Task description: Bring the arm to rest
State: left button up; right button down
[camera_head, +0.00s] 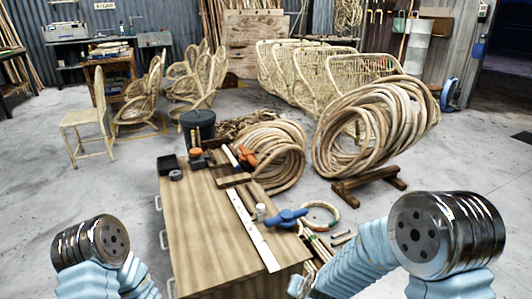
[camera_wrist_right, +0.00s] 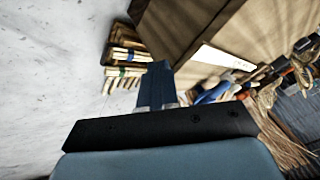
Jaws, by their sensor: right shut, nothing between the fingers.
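My right gripper (camera_wrist_right: 158,70) shows in the right wrist view as dark blue fingers held together, with nothing between them. It is in front of a brown wooden surface and beside small bundles of rattan pieces (camera_wrist_right: 122,62). In the head view, my right arm comes in at the lower right, with a metal-capped joint and light blue sleeve, and its fingers cannot be made out. My left arm shows only a metal-capped joint and blue sleeve at the lower left. My left gripper is outside both views.
A wooden workbench (camera_head: 205,235) stands in the middle, with a metal ruler (camera_head: 250,228), a blue tool (camera_head: 287,217) and an orange-handled tool (camera_head: 246,157) on it. Large rattan coils (camera_head: 372,128) stand behind right. Rattan chairs (camera_head: 200,80) are at the back left. Grey floor is open at left.

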jog(key=s+d+f+n+g+y, duration=0.1)
jog(key=s+f+g, duration=0.4)
jog(key=s+f, duration=1)
jog(key=s+n+y, duration=0.1)
jog(key=s+n, duration=0.1)
jog(key=s, duration=0.1)
jog(key=shift+s+d+f+g+y, duration=0.15)
jog(key=shift+d+f+g+y, duration=0.15)
jog(key=shift+d+g, duration=0.1)
